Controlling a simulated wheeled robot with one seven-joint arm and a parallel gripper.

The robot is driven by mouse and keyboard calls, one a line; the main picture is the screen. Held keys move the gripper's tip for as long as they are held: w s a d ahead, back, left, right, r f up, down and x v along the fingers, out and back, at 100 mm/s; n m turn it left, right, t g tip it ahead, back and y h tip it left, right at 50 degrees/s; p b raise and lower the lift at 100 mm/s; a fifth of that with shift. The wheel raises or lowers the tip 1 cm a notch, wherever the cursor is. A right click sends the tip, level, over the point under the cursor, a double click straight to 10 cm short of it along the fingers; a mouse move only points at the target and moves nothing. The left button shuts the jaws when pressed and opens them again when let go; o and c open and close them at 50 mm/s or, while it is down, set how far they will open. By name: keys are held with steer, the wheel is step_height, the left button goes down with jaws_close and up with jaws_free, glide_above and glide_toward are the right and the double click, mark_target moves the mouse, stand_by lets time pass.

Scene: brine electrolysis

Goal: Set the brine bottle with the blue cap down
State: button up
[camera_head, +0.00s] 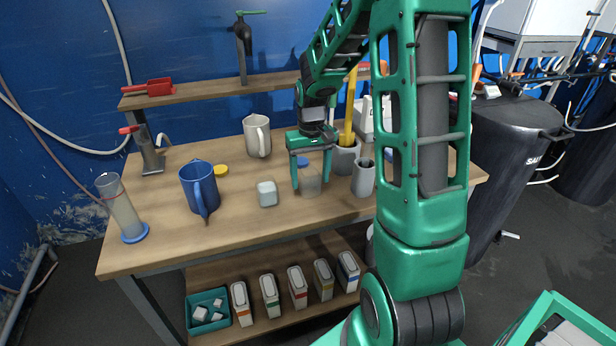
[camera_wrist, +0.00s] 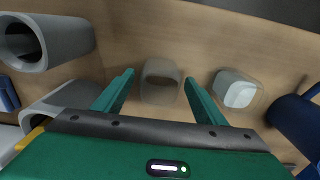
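A small, squat, see-through bottle (camera_head: 311,183) stands upright on the wooden bench, at its front middle. I see no cap on it. My gripper (camera_head: 309,176) points down over it, with a finger on either side. In the wrist view the bottle (camera_wrist: 160,82) sits between the fingertips (camera_wrist: 159,77), with a narrow gap visible on each side. The gripper looks open around it. A flat blue disc, perhaps a cap (camera_head: 303,162), lies on the bench behind the bottle, partly hidden by my gripper.
A similar bottle with pale contents (camera_head: 267,194) stands to the left, and a blue jug (camera_head: 200,188) beyond it. A yellow disc (camera_head: 221,170) and white jug (camera_head: 257,137) are behind. Grey pots (camera_head: 363,178) stand close on the right.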

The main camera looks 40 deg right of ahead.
steer(key=shift+r, duration=0.1)
step_height(320, 180, up, 12)
steer(key=s+a+f+m, duration=0.1)
steer(key=s+a+m, duration=0.1)
steer(key=s, duration=2.6)
steer(key=shift+s+a+f+m, duration=0.2)
steer(key=shift+a+m, duration=0.2)
steer(key=shift+m, duration=0.2)
steer(key=shift+w+f, duration=0.2)
steer(key=shift+w, duration=0.4)
